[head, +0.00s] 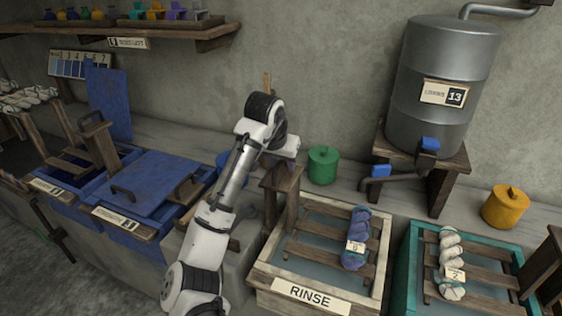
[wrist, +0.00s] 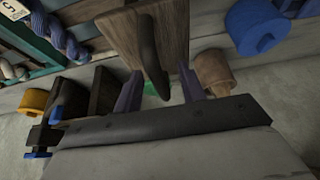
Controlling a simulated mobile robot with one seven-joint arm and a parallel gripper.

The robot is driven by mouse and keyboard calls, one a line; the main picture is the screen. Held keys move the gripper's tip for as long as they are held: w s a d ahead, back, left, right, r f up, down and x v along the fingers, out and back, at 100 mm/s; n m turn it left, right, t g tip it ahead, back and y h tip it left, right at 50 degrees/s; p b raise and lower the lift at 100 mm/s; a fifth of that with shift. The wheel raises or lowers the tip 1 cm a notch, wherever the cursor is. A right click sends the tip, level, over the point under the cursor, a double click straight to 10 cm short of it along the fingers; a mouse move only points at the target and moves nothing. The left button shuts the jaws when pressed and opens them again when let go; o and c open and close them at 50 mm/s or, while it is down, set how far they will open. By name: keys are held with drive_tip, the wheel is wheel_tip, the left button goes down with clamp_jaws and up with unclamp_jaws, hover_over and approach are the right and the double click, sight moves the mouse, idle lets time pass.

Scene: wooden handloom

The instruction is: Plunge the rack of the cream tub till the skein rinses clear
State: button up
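The cream tub (head: 262,278) with a RINSE label stands at the front centre, holding grey-blue water. Its slatted wooden rack carries a purple-blue skein (head: 358,225) with a paper tag on the right side. The rack's wooden upright (head: 291,212) rises at the tub's left side. My gripper (head: 283,160) is at the top of this upright, its fingers largely hidden in the head view. In the wrist view, my gripper (wrist: 160,92) has its two fingers apart on either side of a dark handle (wrist: 146,50) on a wooden board. I cannot tell whether they touch it.
A teal tub (head: 405,285) with a pale skein (head: 451,255) stands to the right. A metal tank (head: 440,60) with a blue-handled tap (head: 400,174) is behind. A green jar (head: 322,166) and a yellow jar (head: 505,207) stand on the ledge.

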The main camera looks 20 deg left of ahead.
clamp_jaws()
drive_tip(key=shift+f+b, duration=4.3)
drive_tip(key=shift+f, duration=4.9)
drive_tip(key=shift+s+d+f, duration=0.1)
